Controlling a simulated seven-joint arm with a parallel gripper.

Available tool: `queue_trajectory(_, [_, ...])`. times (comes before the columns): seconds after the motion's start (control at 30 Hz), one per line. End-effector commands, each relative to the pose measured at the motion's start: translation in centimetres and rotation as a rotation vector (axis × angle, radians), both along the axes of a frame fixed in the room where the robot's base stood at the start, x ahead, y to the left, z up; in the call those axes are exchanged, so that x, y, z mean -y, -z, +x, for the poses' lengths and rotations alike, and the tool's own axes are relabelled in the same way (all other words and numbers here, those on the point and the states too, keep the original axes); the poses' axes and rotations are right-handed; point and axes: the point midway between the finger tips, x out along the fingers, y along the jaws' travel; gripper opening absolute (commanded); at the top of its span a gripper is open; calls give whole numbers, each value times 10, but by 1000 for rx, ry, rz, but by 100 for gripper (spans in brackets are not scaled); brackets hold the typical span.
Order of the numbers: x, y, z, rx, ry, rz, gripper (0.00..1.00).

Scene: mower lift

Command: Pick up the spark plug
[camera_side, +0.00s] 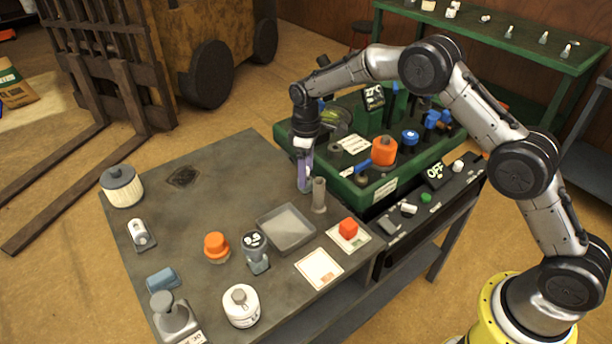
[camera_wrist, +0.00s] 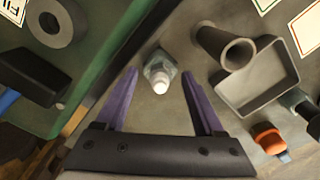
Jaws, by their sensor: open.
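The spark plug (camera_wrist: 160,74) shows in the wrist view, with a grey metal body and a white end facing the camera. It appears to stand upright on the grey bench. My gripper (camera_side: 305,182) points down over the bench in the side view, beside the green unit. Its two purple fingers are apart, and in the wrist view the gripper (camera_wrist: 159,76) has the spark plug in the gap between them, with space visible on both sides. I cannot tell whether the fingertips are level with the plug. I cannot make out the plug in the side view.
The green unit (camera_side: 372,187) rises just to the right. An orange-capped jar (camera_side: 216,247) and a gauge (camera_side: 255,251) stand nearer. The bench's back left is mostly clear.

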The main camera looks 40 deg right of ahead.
Motion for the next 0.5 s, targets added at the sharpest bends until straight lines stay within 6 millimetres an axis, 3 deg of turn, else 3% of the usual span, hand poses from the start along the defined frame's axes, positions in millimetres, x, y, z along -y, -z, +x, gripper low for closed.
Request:
queue_trajectory(0.13, [0, 0, 0, 0, 0, 0, 70])
queue_trajectory(0.5, [0, 0, 0, 0, 0, 0, 4])
